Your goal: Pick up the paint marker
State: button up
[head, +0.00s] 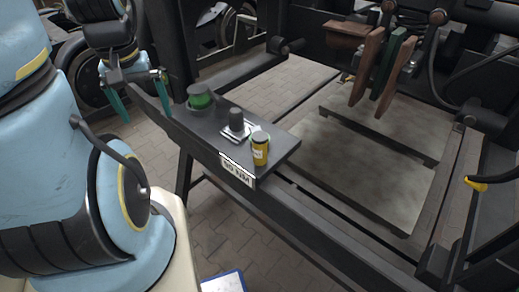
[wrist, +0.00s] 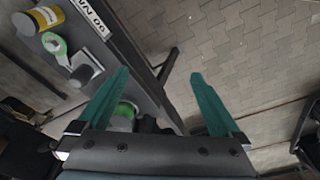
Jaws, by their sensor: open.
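The paint marker appears to be the short yellow cylinder (head: 260,150) with dark lettering and a grey cap. It stands upright near the right front corner of the dark shelf (head: 283,146). In the wrist view the yellow cylinder (wrist: 48,18) is at the upper left, well away from the fingers. My gripper (head: 146,118) has teal fingers that are apart with nothing between them. It hangs off the left end of the shelf. In the wrist view my gripper (wrist: 160,73) points past the shelf edge at the paving.
A number plate (head: 237,169) is on the shelf front. Brown and green hanging pieces (head: 391,62) are at upper right.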

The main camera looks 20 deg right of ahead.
aim_at(260, 138)
jog(key=i+j+z, duration=0.1)
jog(key=j, duration=0.3)
jog(key=i+j+z, duration=0.1)
jog(key=j, duration=0.25)
jog(key=i+j, duration=0.1)
jog(key=j, duration=0.3)
jog(key=i+j+z, duration=0.15)
jog(key=j, duration=0.25)
jog(key=i+z, duration=0.1)
jog(key=z, duration=1.25)
jog(key=i+j, duration=0.25)
jog(key=i, duration=0.05)
